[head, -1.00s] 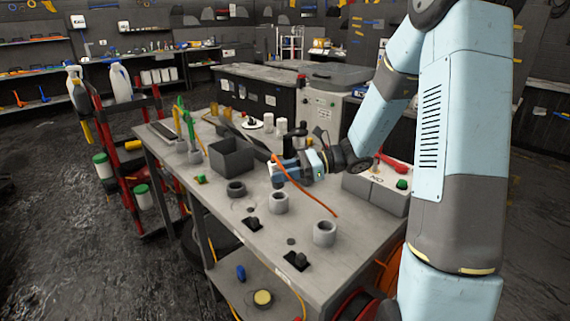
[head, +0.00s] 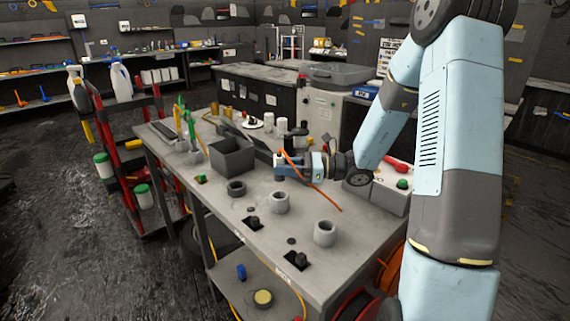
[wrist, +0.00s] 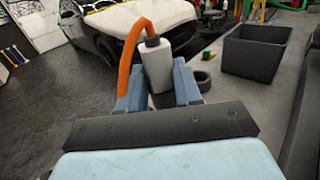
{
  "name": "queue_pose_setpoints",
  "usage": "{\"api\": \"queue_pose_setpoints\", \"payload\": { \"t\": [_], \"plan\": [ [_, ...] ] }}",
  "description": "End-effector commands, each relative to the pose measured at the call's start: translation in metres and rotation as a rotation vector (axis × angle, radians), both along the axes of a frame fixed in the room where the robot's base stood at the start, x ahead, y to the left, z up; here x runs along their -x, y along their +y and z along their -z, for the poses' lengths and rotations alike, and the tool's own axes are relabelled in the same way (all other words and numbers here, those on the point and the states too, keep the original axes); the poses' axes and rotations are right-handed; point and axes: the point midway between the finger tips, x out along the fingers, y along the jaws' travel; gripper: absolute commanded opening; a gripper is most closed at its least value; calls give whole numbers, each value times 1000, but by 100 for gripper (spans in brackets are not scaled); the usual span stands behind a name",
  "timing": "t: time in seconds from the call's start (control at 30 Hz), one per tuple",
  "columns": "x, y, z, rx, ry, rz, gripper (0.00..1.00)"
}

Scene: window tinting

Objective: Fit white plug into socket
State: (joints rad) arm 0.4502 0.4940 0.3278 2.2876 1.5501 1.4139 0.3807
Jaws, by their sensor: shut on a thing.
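The white plug (wrist: 157,68) is a pale cylinder with a black top and an orange cable. It stands between the two blue fingers of my gripper (wrist: 160,97), which is shut on it. The orange cable (head: 319,193) trails right across the bench. Round grey socket-like cups stand on the bench: one in the middle (head: 280,203), one nearer (head: 325,233), and a darker ring (head: 237,188) to the left. I cannot tell which one matches the plug.
A dark open bin (head: 232,158) stands left of my gripper. Black square fittings (head: 297,260) sit along the bench's near edge. White bottles stand behind the gripper.

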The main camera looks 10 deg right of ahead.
Motion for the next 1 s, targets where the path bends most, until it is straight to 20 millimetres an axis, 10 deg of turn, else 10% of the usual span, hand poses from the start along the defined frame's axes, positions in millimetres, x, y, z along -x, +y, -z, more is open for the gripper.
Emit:
{"api": "queue_pose_setpoints", "payload": {
  "t": [1.0],
  "plan": [
    [0, 0, 44, 0, 0, -1, 0]
  ]
}}
